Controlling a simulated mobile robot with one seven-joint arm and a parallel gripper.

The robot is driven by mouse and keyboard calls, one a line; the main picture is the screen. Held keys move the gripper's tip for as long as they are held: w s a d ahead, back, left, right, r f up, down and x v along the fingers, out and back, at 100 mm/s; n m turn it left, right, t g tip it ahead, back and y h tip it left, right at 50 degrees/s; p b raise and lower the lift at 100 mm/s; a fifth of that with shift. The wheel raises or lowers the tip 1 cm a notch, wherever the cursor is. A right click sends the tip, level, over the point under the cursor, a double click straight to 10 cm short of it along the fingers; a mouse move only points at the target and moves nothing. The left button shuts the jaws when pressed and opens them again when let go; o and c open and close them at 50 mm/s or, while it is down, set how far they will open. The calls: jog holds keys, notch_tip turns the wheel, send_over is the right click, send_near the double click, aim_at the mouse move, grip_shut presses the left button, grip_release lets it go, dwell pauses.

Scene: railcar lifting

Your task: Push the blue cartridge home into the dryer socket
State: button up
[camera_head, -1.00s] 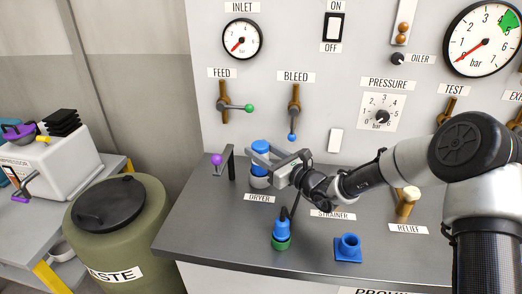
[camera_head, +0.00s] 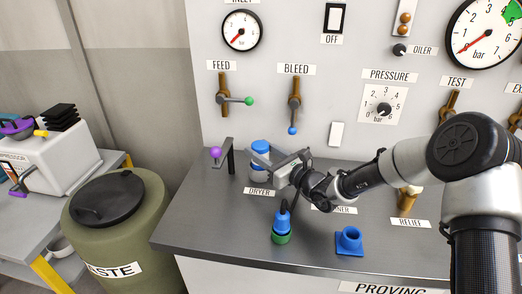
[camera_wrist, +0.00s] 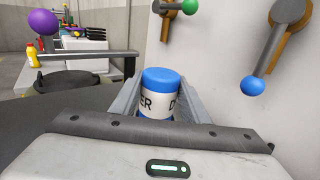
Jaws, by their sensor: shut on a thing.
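The blue cartridge (camera_head: 260,146) stands roughly upright at the dryer socket (camera_head: 257,178), a grey cup behind the DRYER label. In the wrist view the cartridge (camera_wrist: 160,80) shows a blue top and a white lettered band between my two fingers. My gripper (camera_head: 262,159) is shut on the cartridge from the right. The fingers hide part of the cartridge and socket, so I cannot tell how deep it sits.
A bracket with a purple ball (camera_head: 215,152) stands just left of the socket. A blue-and-green bottle (camera_head: 281,226) and a blue flanged fitting (camera_head: 349,241) stand at the front. The bleed lever (camera_head: 293,110) hangs on the wall behind.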

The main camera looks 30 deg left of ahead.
jog(key=shift+f, duration=0.2)
jog(key=o, duration=1.4)
jog(key=shift+c, duration=0.2)
jog(key=shift+f, duration=0.1)
jog(key=shift+d, duration=0.1)
jog(key=v, duration=1.7)
jog(key=shift+s+d+p, duration=0.1)
jog(key=shift+s+p, duration=0.05)
jog(key=shift+p, duration=0.15)
